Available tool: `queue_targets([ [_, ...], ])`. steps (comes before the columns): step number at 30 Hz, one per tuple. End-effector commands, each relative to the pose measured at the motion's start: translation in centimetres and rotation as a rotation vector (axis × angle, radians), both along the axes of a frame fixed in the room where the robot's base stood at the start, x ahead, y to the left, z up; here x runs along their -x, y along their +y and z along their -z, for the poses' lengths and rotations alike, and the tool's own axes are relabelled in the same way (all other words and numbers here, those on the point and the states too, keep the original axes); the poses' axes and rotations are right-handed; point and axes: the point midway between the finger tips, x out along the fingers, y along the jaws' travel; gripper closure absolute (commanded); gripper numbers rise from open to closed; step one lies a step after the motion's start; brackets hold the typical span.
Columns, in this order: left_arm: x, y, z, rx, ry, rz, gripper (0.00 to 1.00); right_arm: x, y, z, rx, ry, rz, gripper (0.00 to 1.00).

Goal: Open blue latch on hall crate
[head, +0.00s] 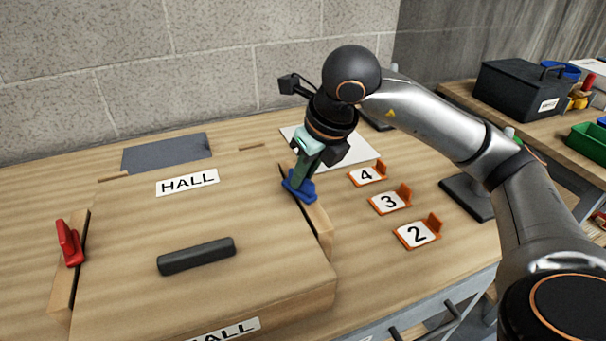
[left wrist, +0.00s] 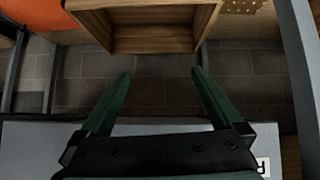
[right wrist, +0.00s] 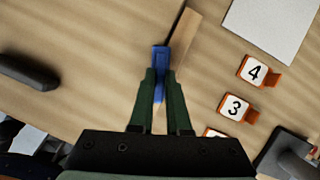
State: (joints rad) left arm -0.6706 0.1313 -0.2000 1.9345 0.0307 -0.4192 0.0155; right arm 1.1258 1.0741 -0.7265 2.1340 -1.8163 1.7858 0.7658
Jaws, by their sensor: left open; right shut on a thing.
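The wooden hall crate (head: 120,230) stands on the bench with a HALL label (head: 187,182) on its lid and a dark handle (head: 196,256). The blue latch (head: 300,187) is at the crate's right side, by a wooden strip; it also shows in the right wrist view (right wrist: 161,60). My right gripper (head: 304,170) is shut on the blue latch from above, its green fingers on either side of it. A red latch (head: 69,243) stands up at the crate's left side. My left gripper (left wrist: 160,78) is open and empty, away from the crate.
Orange number stands 4 (head: 367,175), 3 (head: 390,200) and 2 (head: 418,232) are right of the crate. A white sheet (head: 362,151) lies behind the right gripper. A black toolbox (head: 525,92) and green bin (head: 588,141) are on the far right bench.

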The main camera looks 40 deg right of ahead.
Motion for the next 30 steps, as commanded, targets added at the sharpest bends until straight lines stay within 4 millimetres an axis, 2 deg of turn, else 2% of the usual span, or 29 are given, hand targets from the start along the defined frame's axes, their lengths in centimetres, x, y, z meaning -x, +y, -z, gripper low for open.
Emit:
queue_targets([
  [17,-0.09,0.05,-0.01,-0.001,-0.001,0.001,0.00,0.01,-0.08,-0.01,0.001,0.001,0.031,1.00],
  [18,-0.08,0.06,0.01,-0.001,0.000,0.001,0.00,0.01,-0.08,-0.01,0.001,0.001,0.031,0.81],
  [24,-0.01,0.15,0.19,-0.004,0.003,0.000,0.00,0.01,-0.06,-0.01,0.001,0.001,0.030,0.58],
  [25,0.00,0.17,0.22,-0.004,0.003,0.000,0.00,0.01,-0.07,-0.01,0.001,0.001,0.030,0.55],
  [30,0.02,0.23,0.27,-0.006,0.005,-0.001,0.00,0.00,-0.06,0.00,0.001,0.001,0.030,0.55],
])
